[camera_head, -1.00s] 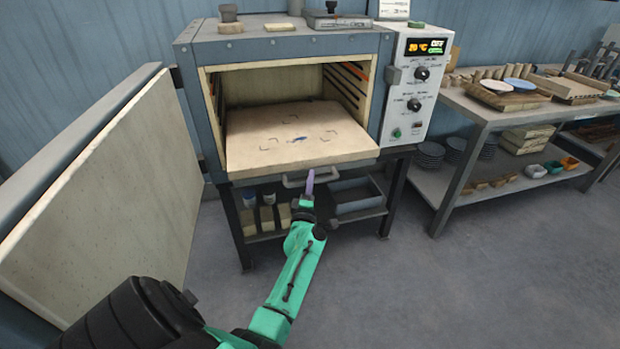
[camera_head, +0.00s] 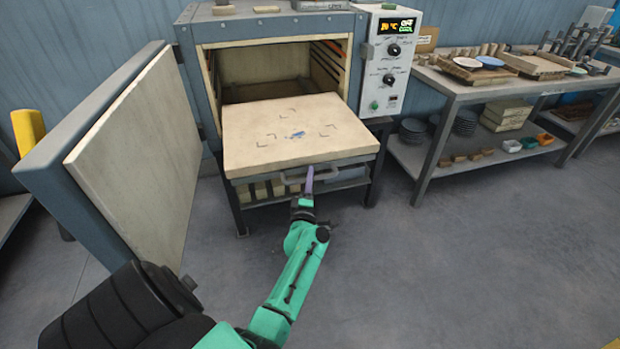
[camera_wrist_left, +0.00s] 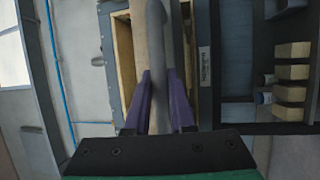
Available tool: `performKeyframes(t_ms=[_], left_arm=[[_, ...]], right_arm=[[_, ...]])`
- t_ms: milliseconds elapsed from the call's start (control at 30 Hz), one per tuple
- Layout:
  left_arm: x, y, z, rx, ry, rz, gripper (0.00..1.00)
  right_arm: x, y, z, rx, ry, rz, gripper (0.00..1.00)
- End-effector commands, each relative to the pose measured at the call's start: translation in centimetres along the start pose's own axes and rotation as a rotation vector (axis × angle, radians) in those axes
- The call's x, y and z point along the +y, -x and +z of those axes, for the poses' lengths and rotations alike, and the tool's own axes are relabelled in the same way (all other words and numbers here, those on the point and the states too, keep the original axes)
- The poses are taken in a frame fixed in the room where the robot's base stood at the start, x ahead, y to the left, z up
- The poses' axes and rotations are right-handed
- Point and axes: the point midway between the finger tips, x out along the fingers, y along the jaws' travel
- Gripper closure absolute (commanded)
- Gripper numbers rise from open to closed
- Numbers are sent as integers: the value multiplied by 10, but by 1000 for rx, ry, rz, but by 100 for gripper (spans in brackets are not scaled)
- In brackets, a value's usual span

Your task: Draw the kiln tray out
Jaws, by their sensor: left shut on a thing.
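The kiln tray (camera_head: 255,140) is a pale flat slab with corner marks and a small blue mark. It sticks out of the open kiln (camera_head: 275,35), its rear part inside the chamber. A grey bar handle (camera_head: 290,178) runs along its front edge. My left gripper (camera_head: 309,180) is at the handle, its purple fingers closed around the bar. In the left wrist view the handle bar (camera_wrist_left: 157,60) passes between the two fingers (camera_wrist_left: 160,105). My right gripper does not show.
The kiln door (camera_head: 140,160) stands wide open at the left. A shelf under the kiln holds blocks. A workbench (camera_head: 475,95) with plates, boards and bowls stands at the right. The floor (camera_head: 430,270) in front is clear.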

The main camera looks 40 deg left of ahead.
Motion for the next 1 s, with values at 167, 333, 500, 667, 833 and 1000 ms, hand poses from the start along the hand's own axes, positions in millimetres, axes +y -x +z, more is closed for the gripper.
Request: performKeyframes(t_ms=[167, 333, 500, 667, 833, 1000], left_arm=[[-1, 0, 0, -1, 1, -2, 100], [0, 0, 0, 0, 1, -1, 48], [0, 0, 0, 0, 1, 0, 48], [0, 4, 0, -1, 0, -1, 48], [2, 32, 0, -1, -1, -4, 48], [1, 80, 0, -2, -1, -6, 48]], right_arm=[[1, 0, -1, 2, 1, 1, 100], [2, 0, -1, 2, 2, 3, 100], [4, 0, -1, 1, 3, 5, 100], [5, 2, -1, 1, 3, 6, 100], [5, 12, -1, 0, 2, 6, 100], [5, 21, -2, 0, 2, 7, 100]])
